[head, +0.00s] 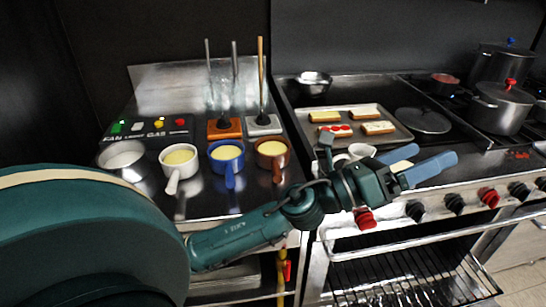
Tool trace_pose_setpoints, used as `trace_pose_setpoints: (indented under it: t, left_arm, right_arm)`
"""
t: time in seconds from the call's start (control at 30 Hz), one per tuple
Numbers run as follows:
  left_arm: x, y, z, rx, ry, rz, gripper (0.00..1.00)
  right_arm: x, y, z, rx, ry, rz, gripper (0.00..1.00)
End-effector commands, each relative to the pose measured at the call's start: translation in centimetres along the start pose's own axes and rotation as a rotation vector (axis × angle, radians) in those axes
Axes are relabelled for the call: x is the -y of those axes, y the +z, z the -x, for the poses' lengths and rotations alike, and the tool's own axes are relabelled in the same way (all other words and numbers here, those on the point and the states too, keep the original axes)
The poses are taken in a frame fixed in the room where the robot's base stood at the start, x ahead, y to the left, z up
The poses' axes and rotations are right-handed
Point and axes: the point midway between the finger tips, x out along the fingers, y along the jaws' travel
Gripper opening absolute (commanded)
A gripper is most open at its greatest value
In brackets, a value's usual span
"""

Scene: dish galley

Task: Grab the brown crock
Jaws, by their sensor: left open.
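The brown crock (271,162) stands on the steel counter, at the right end of a row of small handled crocks. It holds something pale yellow, and its handle points toward the front. My left gripper (434,157) is to the right of the crock, over the front of the stove. Its blue fingers are apart, pointing right and away from the crock. A small pale thing shows between or behind the fingers; I cannot tell which. My left forearm passes in front of and below the crock. My right gripper is out of view.
A blue crock (227,160) sits close left of the brown one, then a white crock (179,164) and a shallow bowl (122,156). Upright utensils stand in an orange block (225,129) and a grey block (263,125) behind. A toast tray (395,142) lies right.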

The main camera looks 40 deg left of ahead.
Motion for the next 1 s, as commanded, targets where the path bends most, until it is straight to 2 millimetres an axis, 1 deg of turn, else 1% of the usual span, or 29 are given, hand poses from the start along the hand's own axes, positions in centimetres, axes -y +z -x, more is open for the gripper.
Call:
trace_pose_setpoints:
  t: [0.03,0.07,0.1,0.17,0.2,0.27,0.3,0.37,0.4,0.47,0.5,0.57,0.6,0.63,0.7,0.8,0.9,1.0]
  left_arm:
    - [0.9,-0.8,-0.8,-0.095,-0.1,-0.192,1.0]
    - [1.4,-1.4,-1.0,-0.153,-0.158,-0.305,1.0]
    - [1.6,-2.5,-1.1,-0.234,-0.232,-0.452,1.0]
    - [1.2,-4.0,-0.8,-0.361,-0.339,-0.672,1.0]
    - [0.5,-4.8,-0.4,-0.45,-0.406,-0.813,1.0]
    - [-1.3,-5.8,0.6,-0.593,-0.5,-1.016,1.0]
    - [-2.9,-6.0,1.4,-0.695,-0.56,-1.145,1.0]
    - [-5.6,-5.8,3.0,-0.861,-0.642,-1.322,1.0]
    - [-7.7,-5.1,4.2,-0.98,-0.693,-1.428,1.0]
    - [-10.9,-3.4,6.2,-1.172,-0.761,-1.561,1.0]
    - [-12.9,-1.7,7.6,-1.304,-0.797,-1.631,1.0]
    - [-15.5,1.1,9.7,-1.501,-0.845,-1.702,1.0]
    - [-16.9,3.2,11.2,-1.628,-0.869,-1.728,1.0]
    - [-17.7,4.8,12.2,-1.718,-0.884,-1.736,1.0]
    - [-19.1,8.2,14.4,-1.905,-0.906,-1.731,1.0]
    - [-19.9,12.0,16.8,-2.101,-0.924,-1.687,1.0]
    - [-20.1,14.2,18.2,-2.213,-0.931,-1.642,1.0]
    - [-20.7,14.6,19.1,-2.256,-0.936,-1.617,1.0]
  right_arm:
    - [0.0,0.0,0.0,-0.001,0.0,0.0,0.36]
    - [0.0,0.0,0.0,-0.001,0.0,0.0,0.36]
    - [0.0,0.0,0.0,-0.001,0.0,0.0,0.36]
    - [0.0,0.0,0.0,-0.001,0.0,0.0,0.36]
    - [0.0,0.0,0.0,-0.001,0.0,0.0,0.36]
    - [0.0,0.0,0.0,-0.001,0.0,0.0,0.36]
    - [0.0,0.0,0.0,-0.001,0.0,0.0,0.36]
    - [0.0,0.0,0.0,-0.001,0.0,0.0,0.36]
    - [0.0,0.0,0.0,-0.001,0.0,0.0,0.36]
    - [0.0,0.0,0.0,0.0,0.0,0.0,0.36]
    - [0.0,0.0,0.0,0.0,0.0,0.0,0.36]
    - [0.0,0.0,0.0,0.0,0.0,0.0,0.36]
    - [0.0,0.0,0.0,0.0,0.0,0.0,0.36]
    - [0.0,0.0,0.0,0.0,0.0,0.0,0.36]
    - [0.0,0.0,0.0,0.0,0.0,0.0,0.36]
    - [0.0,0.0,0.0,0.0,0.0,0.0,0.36]
    - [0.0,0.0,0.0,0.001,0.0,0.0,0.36]
    - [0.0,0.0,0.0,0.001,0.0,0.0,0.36]
